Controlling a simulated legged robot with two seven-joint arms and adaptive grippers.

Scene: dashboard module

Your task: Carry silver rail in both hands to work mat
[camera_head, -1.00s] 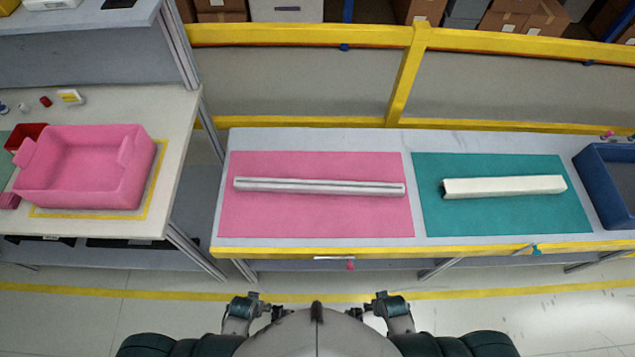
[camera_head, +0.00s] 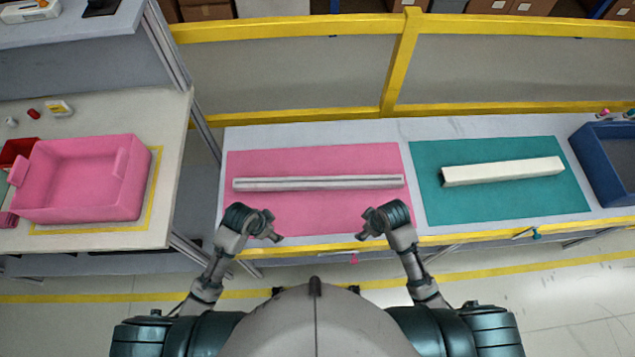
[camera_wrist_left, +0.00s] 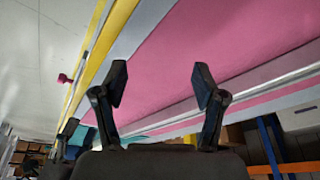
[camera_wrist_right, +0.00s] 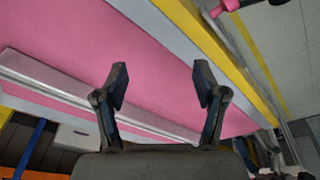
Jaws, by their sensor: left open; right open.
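The silver rail (camera_head: 318,183) lies flat, left to right, on the pink mat (camera_head: 300,215) in the head view. It also shows in the left wrist view (camera_wrist_left: 262,75) and the right wrist view (camera_wrist_right: 60,78). My left gripper (camera_head: 279,230) is open and empty near the mat's front edge, apart from the rail. My right gripper (camera_head: 363,228) is open and empty on the right side of the same front edge, also apart from the rail. Both grippers' spread fingers show in the wrist views. Which surface is the work mat is not labelled.
A teal mat (camera_head: 480,205) with a cream bar (camera_head: 505,172) lies to the right. A blue bin (camera_head: 607,165) stands at the far right. A pink tote (camera_head: 85,180) sits on the left table (camera_head: 165,215). A yellow railing (camera_head: 300,119) runs behind the bench.

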